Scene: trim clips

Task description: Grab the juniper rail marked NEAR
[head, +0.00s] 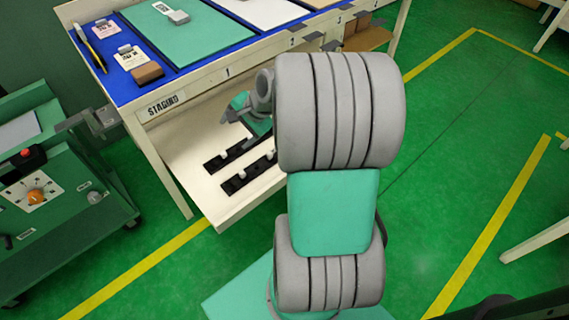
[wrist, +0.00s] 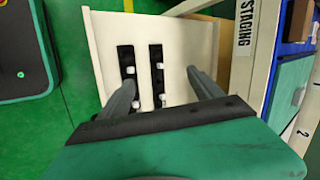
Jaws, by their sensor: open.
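Two dark rails with small white clips lie side by side in the pulled-out white drawer (head: 180,160). In the head view one rail (head: 217,163) is farther from me and the other rail (head: 235,184) nearer. The wrist view shows them as a left rail (wrist: 125,62) and a right rail (wrist: 157,70). I cannot read any NEAR mark or tell a juniper colour on either. My gripper (wrist: 161,78) is open and empty above the drawer, its fingers spread on either side of the right rail in the wrist view. My arm hides part of the drawer in the head view.
The bench (head: 192,83) marked STAGING stands above the drawer, with a blue top holding green and white panels, tags and a brown block (head: 147,73). A green machine cart (head: 60,190) stands at left.

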